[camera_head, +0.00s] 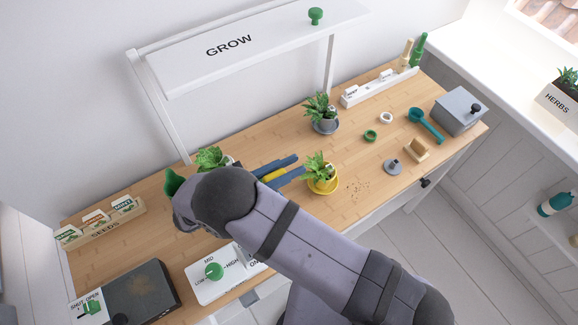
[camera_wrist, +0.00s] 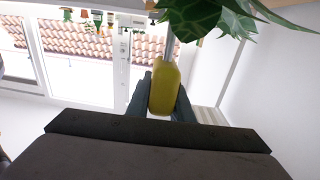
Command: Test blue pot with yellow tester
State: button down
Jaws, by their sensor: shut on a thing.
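My gripper (camera_head: 290,166) is shut on the yellow tester (camera_wrist: 165,88), whose handle sits between the two dark fingers in the wrist view. A thin metal probe runs from the handle toward large green leaves (camera_wrist: 205,17). The probe's far end is hidden by the leaves. In the head view a strip of the yellow tester (camera_head: 272,176) shows between the fingers. A dark bluish-grey pot (camera_head: 327,126) with a leafy plant stands on a blue-grey saucer, up and right of the gripper. A yellow pot (camera_head: 321,187) with a plant stands just right of the fingers.
Another plant (camera_head: 210,158) stands left of the gripper, its pot mostly hidden by my arm. A white GROW shelf (camera_head: 240,45) overhangs the back. A seed box (camera_head: 100,222), dial panel (camera_head: 205,287), teal scoop (camera_head: 427,125) and grey box (camera_head: 460,110) stand around. Crumbs lie beside the yellow pot.

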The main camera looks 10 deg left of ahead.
jog(key=shift+f+b, duration=1.7)
jog(key=shift+f, duration=0.35)
jog(key=c, duration=1.5)
grip_release()
jog(key=shift+s+a, duration=0.1)
jog(key=b+v, duration=0.3)
jog(key=v, duration=0.3)
jog(key=shift+f, duration=0.15)
jog(key=shift+s+a, duration=0.35)
